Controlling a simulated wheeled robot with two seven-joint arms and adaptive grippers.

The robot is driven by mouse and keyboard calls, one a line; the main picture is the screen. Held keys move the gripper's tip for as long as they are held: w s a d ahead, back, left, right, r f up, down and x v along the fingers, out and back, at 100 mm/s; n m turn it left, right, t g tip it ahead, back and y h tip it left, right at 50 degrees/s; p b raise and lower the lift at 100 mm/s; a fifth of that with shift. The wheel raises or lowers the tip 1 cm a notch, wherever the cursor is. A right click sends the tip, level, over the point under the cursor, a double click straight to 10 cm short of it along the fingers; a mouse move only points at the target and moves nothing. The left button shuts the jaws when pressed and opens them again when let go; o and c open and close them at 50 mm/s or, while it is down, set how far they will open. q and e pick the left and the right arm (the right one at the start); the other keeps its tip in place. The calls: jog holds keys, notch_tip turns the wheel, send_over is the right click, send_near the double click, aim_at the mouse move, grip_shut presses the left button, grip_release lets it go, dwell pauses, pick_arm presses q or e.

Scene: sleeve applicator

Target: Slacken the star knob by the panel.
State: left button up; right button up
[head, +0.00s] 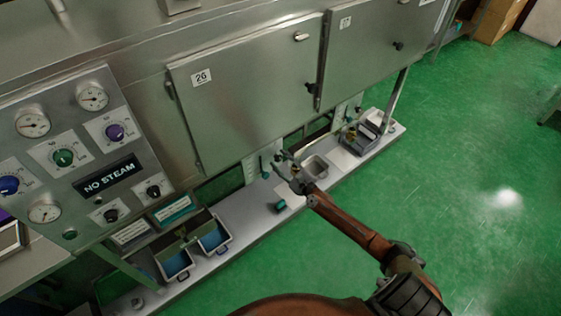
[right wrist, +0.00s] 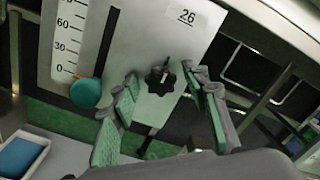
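The black star knob (right wrist: 160,80) sits on a pale metal plate (right wrist: 150,35) with a "26" label in the right wrist view. A light pointer mark shows on or just above the knob. My right gripper (right wrist: 164,92) is open, with one green-padded finger on each side of the knob and visible gaps; I cannot tell whether the fingertips reach its depth. In the head view my right gripper (head: 289,168) is at the small plate under door 26, where the star knob is hard to make out. My left gripper is not in view.
A teal round knob (right wrist: 86,93) sits beside a 0-to-60 scale and dark slot, left of the gripper. A grey bin (head: 314,167) stands on the low shelf (head: 245,218). Blue-filled bins (head: 175,263) stand further left, below the gauge panel (head: 75,150). Green floor lies open at right.

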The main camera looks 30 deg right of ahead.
jog(key=c, duration=1)
